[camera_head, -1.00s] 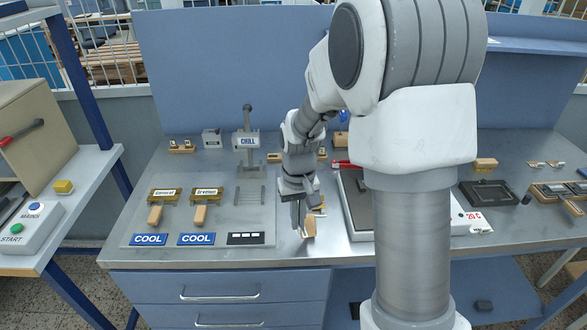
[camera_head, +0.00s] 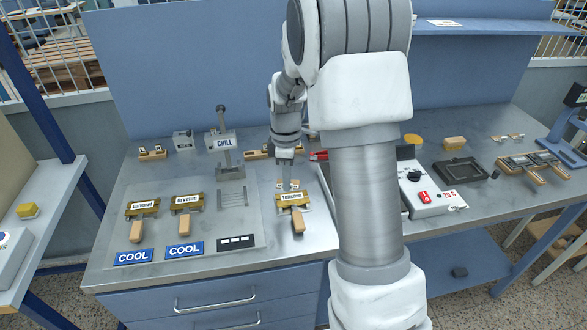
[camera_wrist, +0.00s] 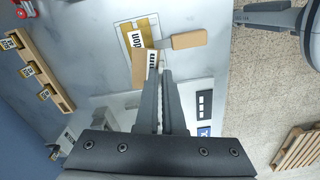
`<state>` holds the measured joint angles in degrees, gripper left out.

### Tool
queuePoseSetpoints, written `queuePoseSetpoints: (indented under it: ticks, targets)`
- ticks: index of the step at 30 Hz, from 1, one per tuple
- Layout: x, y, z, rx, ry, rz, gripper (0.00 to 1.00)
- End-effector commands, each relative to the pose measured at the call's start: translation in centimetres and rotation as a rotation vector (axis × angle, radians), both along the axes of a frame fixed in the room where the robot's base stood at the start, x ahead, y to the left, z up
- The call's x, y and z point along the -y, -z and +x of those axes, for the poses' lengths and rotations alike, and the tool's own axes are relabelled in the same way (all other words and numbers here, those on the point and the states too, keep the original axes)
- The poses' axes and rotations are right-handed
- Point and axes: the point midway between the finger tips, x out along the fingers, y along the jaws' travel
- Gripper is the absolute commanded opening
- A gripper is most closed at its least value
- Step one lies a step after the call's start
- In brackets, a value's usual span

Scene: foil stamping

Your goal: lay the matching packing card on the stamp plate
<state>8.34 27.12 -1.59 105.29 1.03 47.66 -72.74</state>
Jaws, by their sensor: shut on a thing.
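A brass stamp plate (camera_head: 306,203) with a white name label and a wooden handle (camera_head: 298,222) lies on the bench, right of the grey panel. Its label is too small to read surely. The plate also shows in the wrist view (camera_wrist: 127,40), with part of its label readable as "don". My gripper (camera_head: 288,184) is just behind the plate and shut on a tan packing card (camera_wrist: 138,70). The card has a white label ending in "m"; the fingers hide the rest. The card overlaps the plate's near edge in the wrist view; I cannot tell whether they touch.
Two similar labelled plates (camera_head: 186,201) with handles lie on the panel above blue COOL signs (camera_head: 184,249). A CHILL press (camera_head: 223,142) stands behind. Small wooden racks (camera_head: 152,154) line the back. A heater box (camera_head: 432,200) with a red switch is on the right.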

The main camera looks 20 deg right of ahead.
Motion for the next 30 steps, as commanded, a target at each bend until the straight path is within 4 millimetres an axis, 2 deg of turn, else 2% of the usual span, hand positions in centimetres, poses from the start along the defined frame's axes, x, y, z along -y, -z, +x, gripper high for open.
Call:
queuePoseSetpoints:
  ticks: [4, 10, 25, 30]
  targets:
    - [1.3, -0.7, 0.5, 0.002, -0.158, -0.001, 0.0]
    - [2.1, -0.9, 0.8, 0.001, -0.27, -0.001, 0.0]
    - [2.2, -0.9, 0.8, 0.002, -0.282, 0.001, 0.0]
    - [2.2, -0.1, 0.8, 0.001, -0.282, 0.0, 0.0]
